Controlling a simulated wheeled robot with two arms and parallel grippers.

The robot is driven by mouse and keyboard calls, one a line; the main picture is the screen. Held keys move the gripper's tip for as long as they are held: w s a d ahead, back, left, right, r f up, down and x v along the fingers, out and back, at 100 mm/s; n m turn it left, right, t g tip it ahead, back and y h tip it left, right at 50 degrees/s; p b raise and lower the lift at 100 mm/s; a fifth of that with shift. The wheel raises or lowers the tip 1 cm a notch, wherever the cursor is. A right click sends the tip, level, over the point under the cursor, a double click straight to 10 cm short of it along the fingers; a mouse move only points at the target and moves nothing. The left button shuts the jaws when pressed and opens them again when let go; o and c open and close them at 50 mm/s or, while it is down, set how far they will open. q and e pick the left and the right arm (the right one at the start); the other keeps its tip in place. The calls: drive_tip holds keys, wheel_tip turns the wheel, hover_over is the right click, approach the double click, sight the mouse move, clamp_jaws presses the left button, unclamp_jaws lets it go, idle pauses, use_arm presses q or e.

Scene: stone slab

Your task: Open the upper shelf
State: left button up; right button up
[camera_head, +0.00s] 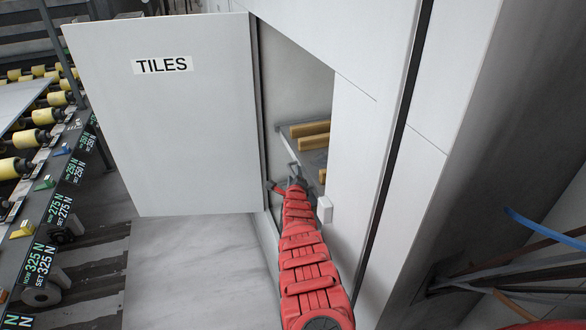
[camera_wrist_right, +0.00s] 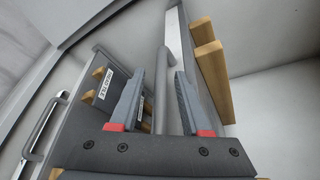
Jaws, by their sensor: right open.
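The upper shelf (camera_head: 284,131) sits inside the white cabinet, with yellowish wooden pieces on it. Its grey bar handle (camera_wrist_right: 161,85) shows in the right wrist view and also in the head view (camera_head: 293,168). My right gripper (camera_head: 286,181) reaches in at the cabinet opening. In the wrist view my right gripper (camera_wrist_right: 158,82) is open, with one finger on each side of the handle bar; I cannot tell whether either finger touches it. The shelf looks pushed in. My left gripper is not in view.
The cabinet door (camera_head: 190,110), marked TILES, stands open at left. In the wrist view, a lower shelf with a small label (camera_wrist_right: 105,84) and a metal handle (camera_wrist_right: 45,125) lies at left. The cabinet's white front panel (camera_head: 355,130) stands close right of my arm.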

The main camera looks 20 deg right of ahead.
drive_tip(key=shift+s+r, duration=0.1)
drive_tip(key=shift+s, duration=0.1)
clamp_jaws()
idle(1.3)
